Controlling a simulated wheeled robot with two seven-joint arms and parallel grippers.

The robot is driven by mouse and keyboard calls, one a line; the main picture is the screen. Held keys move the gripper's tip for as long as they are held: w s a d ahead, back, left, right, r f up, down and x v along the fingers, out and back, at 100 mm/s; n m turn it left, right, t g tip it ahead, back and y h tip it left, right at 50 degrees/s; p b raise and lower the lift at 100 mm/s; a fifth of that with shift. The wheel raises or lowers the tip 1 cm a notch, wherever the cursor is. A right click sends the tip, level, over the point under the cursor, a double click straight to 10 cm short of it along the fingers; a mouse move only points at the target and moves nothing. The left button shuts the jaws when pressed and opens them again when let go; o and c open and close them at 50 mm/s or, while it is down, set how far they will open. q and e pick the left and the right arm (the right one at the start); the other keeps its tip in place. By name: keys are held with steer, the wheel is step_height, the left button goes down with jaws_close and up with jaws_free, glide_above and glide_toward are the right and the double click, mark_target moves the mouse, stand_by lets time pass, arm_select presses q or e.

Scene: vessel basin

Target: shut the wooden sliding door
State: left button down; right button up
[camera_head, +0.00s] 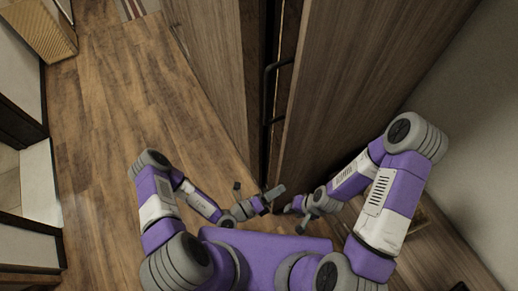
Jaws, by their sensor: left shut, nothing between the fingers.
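Tall wood-grain panels rise in front of me. A wide panel, apparently the wooden sliding door (345,70), is on the right, and another wooden panel (215,65) is on the left. A dark upright gap lies between them, with a black bar handle (268,95) in it. My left gripper (274,193) is shut and empty, low in front of the gap and below the handle. My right gripper (300,206) is just right of it, near the foot of the right panel. Its fingers are too small and overlapped to read. I cannot tell whether either gripper touches a panel.
Open wood floor (105,115) stretches along the left. A wooden box-like piece (38,28) stands at the top left, with a rug (133,8) beside it. A pale wall (450,110) closes off the right side, close to my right arm.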

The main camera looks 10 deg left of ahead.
arm_select(q)
steer(key=w+a+f+n+t+y, duration=0.3)
steer(key=w+a+n+t+y, duration=0.3)
steer(key=n+y, duration=0.5)
steer(key=n+b, duration=0.2)
steer(key=b, duration=0.2)
glide_toward(262, 140)
steer(key=w+d, duration=0.3)
steer(key=d, duration=0.1)
steer(key=w+a, duration=0.2)
steer(key=shift+w+a+f+t+b, duration=0.2)
steer(key=shift+w+t+b, duration=0.15)
steer(key=shift+w+t, duration=0.05)
steer(key=shift+a, duration=0.15)
